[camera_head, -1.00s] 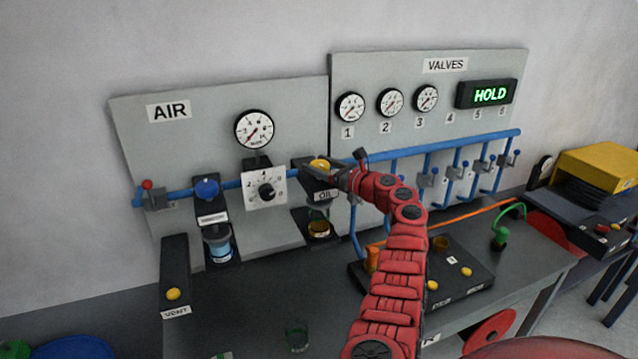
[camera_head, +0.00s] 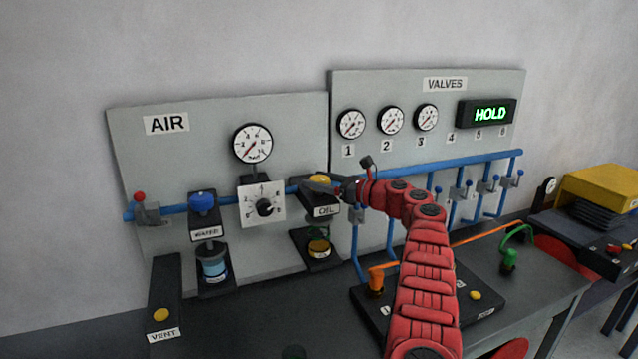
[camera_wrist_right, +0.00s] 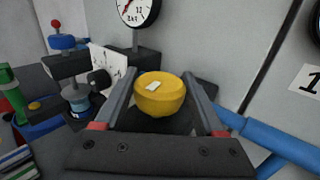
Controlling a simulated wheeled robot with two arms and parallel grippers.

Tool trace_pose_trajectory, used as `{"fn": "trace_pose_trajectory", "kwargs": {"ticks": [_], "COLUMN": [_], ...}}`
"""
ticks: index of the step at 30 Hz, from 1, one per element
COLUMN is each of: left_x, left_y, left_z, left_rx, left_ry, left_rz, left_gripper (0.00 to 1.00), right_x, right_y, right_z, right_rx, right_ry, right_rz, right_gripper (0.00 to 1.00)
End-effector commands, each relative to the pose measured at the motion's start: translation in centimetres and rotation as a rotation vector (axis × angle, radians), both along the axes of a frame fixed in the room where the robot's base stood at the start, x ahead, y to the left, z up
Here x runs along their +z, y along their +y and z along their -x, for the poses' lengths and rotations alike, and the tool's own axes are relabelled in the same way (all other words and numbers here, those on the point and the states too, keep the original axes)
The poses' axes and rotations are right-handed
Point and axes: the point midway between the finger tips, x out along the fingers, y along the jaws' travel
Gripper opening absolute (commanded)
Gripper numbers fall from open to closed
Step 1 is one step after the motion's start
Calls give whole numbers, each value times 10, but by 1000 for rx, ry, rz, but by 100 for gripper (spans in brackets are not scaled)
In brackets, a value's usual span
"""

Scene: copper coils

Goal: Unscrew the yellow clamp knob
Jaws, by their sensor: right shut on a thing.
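The yellow knob (camera_head: 319,180) sits on top of the black block labelled OIL on the air panel. In the right wrist view the yellow knob (camera_wrist_right: 160,93) is round with a small white mark on top, and it stands between the two fingers. My right gripper (camera_head: 322,184) reaches it from the right, and its fingers are shut on the knob's sides. It also shows in the right wrist view (camera_wrist_right: 159,90). My left gripper is in neither view.
A blue knob (camera_head: 203,202) tops the WATER unit, left of a white dial (camera_head: 262,206). A blue pipe (camera_head: 455,165) runs along the panels. The VENT block (camera_head: 163,305) stands at the left. The front of the bench (camera_head: 240,325) is mostly clear.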

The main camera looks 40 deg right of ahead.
Motion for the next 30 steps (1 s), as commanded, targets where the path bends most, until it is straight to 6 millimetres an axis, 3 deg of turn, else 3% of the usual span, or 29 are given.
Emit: {"fn": "trace_pose_trajectory", "kwargs": {"ticks": [5,6,11,23,26,30], "left_x": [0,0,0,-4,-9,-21], "left_y": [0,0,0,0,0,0], "left_z": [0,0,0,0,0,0], "left_rx": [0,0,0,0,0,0], "left_ry": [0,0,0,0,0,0], "left_rz": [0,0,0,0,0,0], "left_gripper": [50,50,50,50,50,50], "right_x": [-3,-3,-2,-3,-5,-6], "right_y": [1,1,1,-5,-10,-26], "right_z": [0,0,0,8,20,53], "right_rx": [3,3,2,-2,-2,-6], "right_ry": [5,5,4,0,1,1], "right_rz": [0,0,-1,-1,0,6], "right_gripper": [16,73,100,100,100,100]}}
